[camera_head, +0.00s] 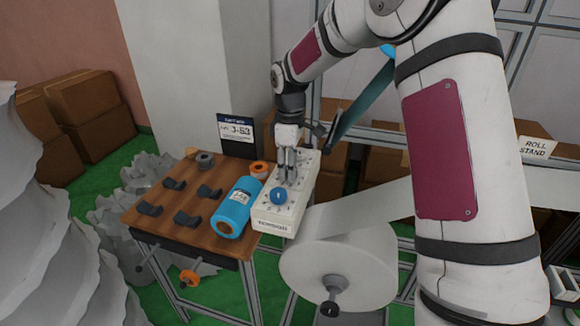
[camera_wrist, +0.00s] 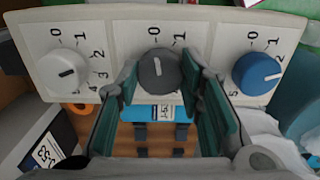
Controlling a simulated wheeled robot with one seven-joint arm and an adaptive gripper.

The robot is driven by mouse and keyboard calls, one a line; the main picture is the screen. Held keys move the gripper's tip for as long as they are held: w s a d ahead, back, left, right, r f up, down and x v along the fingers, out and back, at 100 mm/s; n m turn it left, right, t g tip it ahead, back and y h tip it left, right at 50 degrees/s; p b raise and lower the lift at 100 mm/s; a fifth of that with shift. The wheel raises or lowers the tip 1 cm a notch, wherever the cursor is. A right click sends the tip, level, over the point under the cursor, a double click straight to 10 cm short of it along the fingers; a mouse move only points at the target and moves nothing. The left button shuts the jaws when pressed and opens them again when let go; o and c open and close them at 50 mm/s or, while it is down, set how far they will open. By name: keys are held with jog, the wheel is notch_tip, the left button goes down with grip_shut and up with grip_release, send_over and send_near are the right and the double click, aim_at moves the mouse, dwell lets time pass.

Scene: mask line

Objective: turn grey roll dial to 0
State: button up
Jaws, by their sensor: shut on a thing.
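The grey dial (camera_wrist: 155,70) is in the middle of a pale control box (camera_wrist: 115,45) in the wrist view. Its short white mark points up, roughly at the printed 0. My gripper (camera_wrist: 165,85) has its two green-padded fingers on either side of the grey dial, shut on it. In the head view my gripper (camera_head: 287,178) reaches down onto the control box (camera_head: 268,217), and the grey dial is hidden behind the fingers there.
A white dial (camera_wrist: 65,70) and a blue dial (camera_wrist: 256,73) flank the grey one, close to my fingers. The blue dial also shows in the head view (camera_head: 278,196). A blue roll (camera_head: 237,208) lies beside the box on the wooden table (camera_head: 165,225). A large white roll (camera_head: 340,265) stands in front.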

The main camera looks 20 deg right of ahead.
dwell(0.3)
jog(key=o, duration=1.2)
notch_tip(320, 180, up, 12)
jog(key=shift+r, duration=0.1)
